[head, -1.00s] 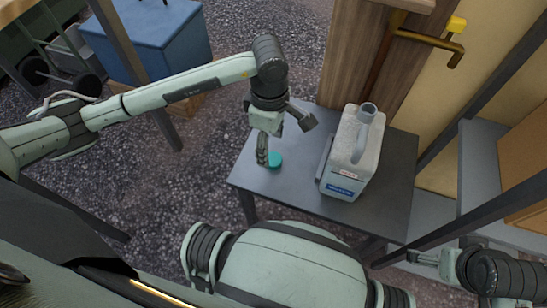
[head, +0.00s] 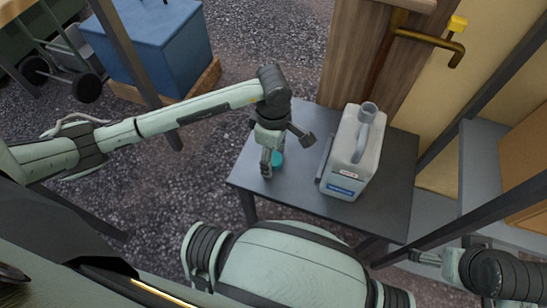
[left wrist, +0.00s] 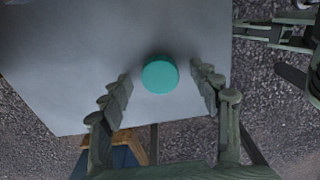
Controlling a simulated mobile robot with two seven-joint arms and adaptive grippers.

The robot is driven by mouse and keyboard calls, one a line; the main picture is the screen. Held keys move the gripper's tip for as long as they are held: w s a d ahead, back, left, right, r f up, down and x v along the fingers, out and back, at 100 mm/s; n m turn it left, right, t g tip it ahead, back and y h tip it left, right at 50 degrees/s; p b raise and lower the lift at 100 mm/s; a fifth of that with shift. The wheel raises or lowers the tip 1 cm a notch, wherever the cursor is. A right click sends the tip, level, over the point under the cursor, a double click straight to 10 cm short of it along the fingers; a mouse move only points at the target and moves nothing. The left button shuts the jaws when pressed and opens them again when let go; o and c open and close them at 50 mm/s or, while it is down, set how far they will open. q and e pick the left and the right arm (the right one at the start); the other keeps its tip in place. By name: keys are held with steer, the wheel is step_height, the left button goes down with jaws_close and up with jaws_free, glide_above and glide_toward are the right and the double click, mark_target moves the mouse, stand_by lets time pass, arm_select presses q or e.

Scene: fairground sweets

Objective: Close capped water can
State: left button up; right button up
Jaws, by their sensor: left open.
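The water can (head: 354,152) is a pale grey canister with a handle, standing upright on the dark table. Its neck (head: 368,108) at the top is uncovered. A teal round cap (head: 278,158) lies on the table to the left of the can, partly hidden by my gripper in the head view. In the left wrist view the cap (left wrist: 160,75) shows whole, between and beyond the fingertips. My left gripper (head: 286,151) is open above the cap and holds nothing. My right gripper (head: 425,257) is at the lower right, too small and partly cut off to tell its state.
The dark table (head: 300,195) has bare room around the cap and in front of the can. Grey shelving (head: 480,165) stands at right.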

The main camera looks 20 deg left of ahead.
arm_select(q)
steer(key=shift+c, duration=0.4)
steer(key=c, duration=0.8)
steer(key=shift+r, duration=0.5)
steer(key=r, duration=0.3)
steer(key=shift+s+a+r, duration=0.25)
steer(key=shift+s+r, duration=0.1)
steer(key=s+a+r, duration=0.1)
steer(key=s+r, duration=0.1)
steer(key=s, duration=0.1)
steer(key=s+a+r, duration=0.2)
steer(key=s, duration=0.1)
steer(key=s+a+r, duration=0.2)
steer(key=s, duration=0.1)
steer(key=shift+s+r, duration=0.2)
steer(key=shift+s, duration=0.15)
